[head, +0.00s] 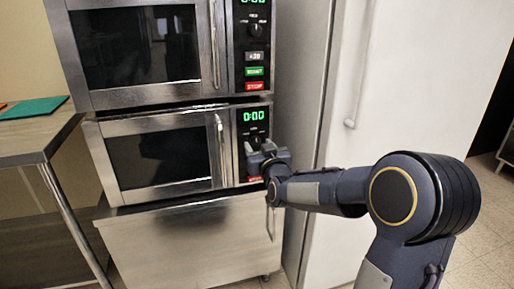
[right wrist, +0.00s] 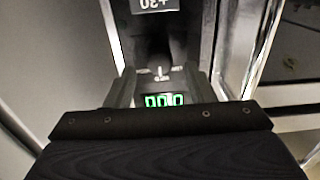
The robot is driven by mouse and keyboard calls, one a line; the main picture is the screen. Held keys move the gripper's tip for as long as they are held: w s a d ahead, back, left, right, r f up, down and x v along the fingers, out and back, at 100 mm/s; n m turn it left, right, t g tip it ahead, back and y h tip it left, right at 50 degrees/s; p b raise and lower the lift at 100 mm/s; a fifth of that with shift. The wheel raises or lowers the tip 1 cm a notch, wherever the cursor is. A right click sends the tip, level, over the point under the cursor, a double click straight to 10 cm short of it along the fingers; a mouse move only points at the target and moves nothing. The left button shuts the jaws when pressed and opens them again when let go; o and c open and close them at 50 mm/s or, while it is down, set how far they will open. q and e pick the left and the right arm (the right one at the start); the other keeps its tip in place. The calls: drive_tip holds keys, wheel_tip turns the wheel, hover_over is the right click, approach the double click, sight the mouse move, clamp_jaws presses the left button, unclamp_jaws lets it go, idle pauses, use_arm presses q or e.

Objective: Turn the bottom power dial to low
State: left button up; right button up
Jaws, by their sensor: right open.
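The bottom power dial (head: 258,141) is a dark knob on the lower microwave's black control panel, below its green 0:00 display (head: 254,115). My right gripper (head: 265,152) is open in front of this panel, at the dial's height or just below, and partly covers it. The right wrist view shows the panel upside down, with the dial (right wrist: 173,46) dark and blurred between the +30 button and the green display (right wrist: 164,101). My left gripper is out of view.
A second microwave (head: 150,98) is stacked on the lower microwave (head: 112,128). Its door handle is left of the panel. A white refrigerator (head: 400,90) stands close on the right. A table with a green board (head: 35,108) is at the left.

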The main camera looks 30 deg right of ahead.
drive_tip(key=shift+x, duration=0.9)
drive_tip(key=c, duration=1)
drive_tip(key=shift+o, duration=0.2)
drive_tip(key=shift+n, duration=0.3)
drive_tip(key=n+p, duration=0.1)
drive_tip(key=n, duration=0.4)
drive_tip(key=shift+a+n, duration=0.1)
drive_tip(key=shift+n, duration=0.2)
drive_tip(key=n+p, duration=0.1)
drive_tip(key=n, duration=0.4)
drive_tip(key=shift+f+n, duration=0.1)
drive_tip(key=shift+n, duration=0.2)
